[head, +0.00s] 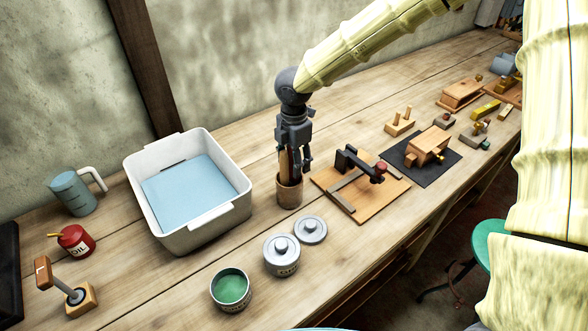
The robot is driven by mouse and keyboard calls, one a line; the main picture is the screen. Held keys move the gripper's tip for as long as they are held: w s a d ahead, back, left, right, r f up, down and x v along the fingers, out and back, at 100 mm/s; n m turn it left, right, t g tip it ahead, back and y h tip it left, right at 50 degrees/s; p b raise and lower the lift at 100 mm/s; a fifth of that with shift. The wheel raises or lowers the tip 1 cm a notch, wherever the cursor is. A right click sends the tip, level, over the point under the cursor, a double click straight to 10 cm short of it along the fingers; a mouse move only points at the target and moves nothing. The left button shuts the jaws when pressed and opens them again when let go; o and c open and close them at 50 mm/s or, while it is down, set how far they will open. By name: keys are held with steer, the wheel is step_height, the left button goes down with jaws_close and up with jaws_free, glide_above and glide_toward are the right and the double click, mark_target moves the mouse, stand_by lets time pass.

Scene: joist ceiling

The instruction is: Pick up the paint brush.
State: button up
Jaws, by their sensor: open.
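A brown cup (289,194) stands upright on the bench, right of the white tub. A tan, upright piece (284,164) shows just above its rim, partly behind my fingers; it looks like a brush handle, but I cannot be sure it is the paint brush. My gripper (296,165) points down right over the cup, with its fingers open around or just beside this piece. I cannot tell whether the fingers touch it. The dark finger parts hide much of the cup's mouth.
A white tub (205,225) with blue liquid stands left of the cup. A wooden board with a dark clamp-like tool (359,192) sits close on the right.

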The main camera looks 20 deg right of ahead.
steer(key=c, duration=1.1)
steer(key=shift+r, duration=0.1)
step_height(320, 180, up, 28)
steer(key=b, duration=0.7)
steer(key=o, duration=0.4)
steer(key=shift+c, duration=0.2)
jaws_close()
